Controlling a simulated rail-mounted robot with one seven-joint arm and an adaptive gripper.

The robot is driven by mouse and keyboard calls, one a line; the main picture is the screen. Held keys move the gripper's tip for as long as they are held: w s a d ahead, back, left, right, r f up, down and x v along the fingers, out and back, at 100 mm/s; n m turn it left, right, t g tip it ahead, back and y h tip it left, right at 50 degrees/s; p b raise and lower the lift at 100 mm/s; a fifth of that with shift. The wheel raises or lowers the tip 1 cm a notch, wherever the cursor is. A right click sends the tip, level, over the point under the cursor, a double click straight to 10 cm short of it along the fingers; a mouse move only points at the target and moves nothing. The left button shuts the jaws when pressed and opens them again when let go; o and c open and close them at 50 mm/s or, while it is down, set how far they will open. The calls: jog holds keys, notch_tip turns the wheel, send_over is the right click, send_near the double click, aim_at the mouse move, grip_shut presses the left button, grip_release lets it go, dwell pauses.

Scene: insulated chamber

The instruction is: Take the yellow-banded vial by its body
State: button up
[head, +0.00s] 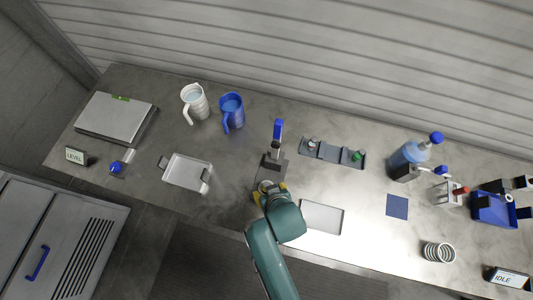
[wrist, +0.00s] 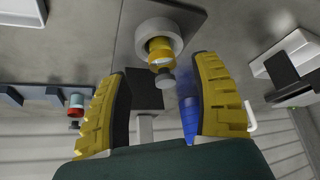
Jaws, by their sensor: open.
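The yellow-banded vial (wrist: 161,50) shows in the wrist view, with a grey cap end and a yellow band, seated in a white round ring (wrist: 148,30) on a dark plate. My gripper (wrist: 162,68) is open, with one yellow-padded finger on each side of the vial's line. The vial shows at the level of the fingertips, and a gap is visible on both sides. I cannot tell how deep it sits between them. In the head view my gripper (head: 270,190) is over the front end of the dark plate (head: 273,166) and hides the vial.
A blue-topped device (head: 277,130) stands behind the gripper. A rack (head: 333,153) with small vials lies to the right. A blue jug (head: 232,110) and a white jug (head: 195,102) stand back left. Trays (head: 188,171) (head: 322,217) flank the gripper.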

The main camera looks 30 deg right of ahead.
jog(key=x, duration=0.5)
jog(key=shift+w+r+b, duration=0.15)
jog(key=shift+w+b, duration=0.05)
jog(key=shift+b, duration=0.2)
grip_shut()
